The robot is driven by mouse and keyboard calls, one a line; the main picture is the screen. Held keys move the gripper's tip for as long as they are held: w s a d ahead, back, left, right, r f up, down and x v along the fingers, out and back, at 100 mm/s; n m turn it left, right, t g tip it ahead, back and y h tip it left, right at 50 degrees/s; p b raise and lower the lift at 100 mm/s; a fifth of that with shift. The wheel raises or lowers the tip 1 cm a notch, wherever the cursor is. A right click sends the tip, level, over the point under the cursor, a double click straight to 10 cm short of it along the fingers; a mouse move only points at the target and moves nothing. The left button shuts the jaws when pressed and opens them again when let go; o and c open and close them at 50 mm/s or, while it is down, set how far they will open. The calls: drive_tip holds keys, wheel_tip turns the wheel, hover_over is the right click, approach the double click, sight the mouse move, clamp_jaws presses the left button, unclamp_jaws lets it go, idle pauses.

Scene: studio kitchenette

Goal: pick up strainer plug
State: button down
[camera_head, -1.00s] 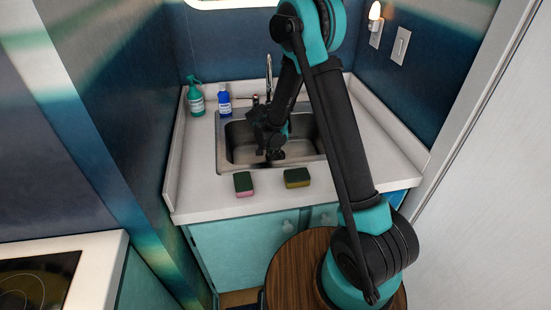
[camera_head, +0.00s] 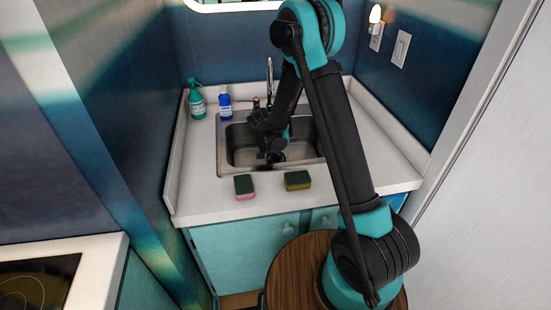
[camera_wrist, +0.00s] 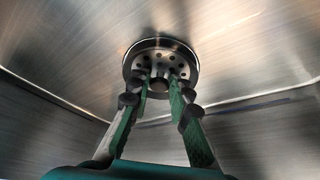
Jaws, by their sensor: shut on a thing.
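The strainer plug (camera_wrist: 160,56) is a round metal disc with small holes and a central knob, at the top middle of the wrist view. My gripper (camera_wrist: 161,84) is shut on the strainer plug, with its two green-padded fingers on either side of the knob. In the head view my gripper (camera_head: 272,156) points down inside the steel sink (camera_head: 240,157), and the plug cannot be made out clearly there. I cannot tell whether the plug is seated in the drain or lifted a little.
Two sponges, one green and pink (camera_head: 244,187) and one green and yellow (camera_head: 297,180), lie on the counter (camera_head: 205,197) in front of the sink. A green spray bottle (camera_head: 197,104) and a blue bottle (camera_head: 225,104) stand at the back left. The faucet (camera_head: 269,80) rises behind the sink.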

sight(269, 159)
drive_tip(key=shift+r, duration=0.6)
drive_tip(key=s+a, duration=0.2)
drive_tip(key=s, duration=0.1)
drive_tip(key=shift+s+a+r, duration=0.15)
drive_tip(key=shift+s+a, duration=0.05)
drive_tip(key=shift+s, duration=0.1)
wheel_tip(269, 159, up, 17)
drive_tip(key=shift+w+r, duration=0.15)
drive_tip(key=shift+r, duration=0.05)
drive_tip(key=shift+d, duration=0.1)
idle(5.4)
